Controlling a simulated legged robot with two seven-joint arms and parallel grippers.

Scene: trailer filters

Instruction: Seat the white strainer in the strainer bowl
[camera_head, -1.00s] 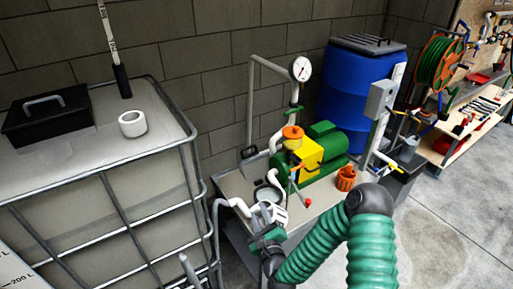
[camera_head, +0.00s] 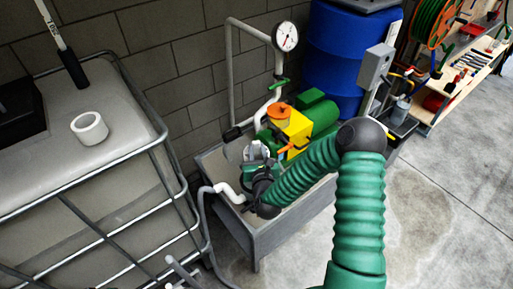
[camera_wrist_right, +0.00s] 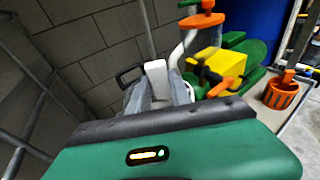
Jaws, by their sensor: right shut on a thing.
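My right gripper (camera_head: 257,155) is over the left end of the pump bench, pointing down beside the yellow and green pump (camera_head: 297,128). In the right wrist view its grey fingers (camera_wrist_right: 158,92) are shut on a white upright piece (camera_wrist_right: 156,72), which looks like part of the white strainer. The rest of that piece is hidden behind the fingers and wrist. A pale curved edge (camera_wrist_right: 190,90) shows just right of the fingers and may be the strainer bowl's rim. I cannot tell whether the strainer is inside the bowl. My left gripper is not in view.
A caged tank (camera_head: 100,165) with a white ring (camera_head: 89,128) on top stands at left. A gauge (camera_head: 286,36) on a pipe rises behind the pump, with a blue drum (camera_head: 335,60) beyond. An orange basket (camera_wrist_right: 281,92) sits on the bench. Floor at right is clear.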

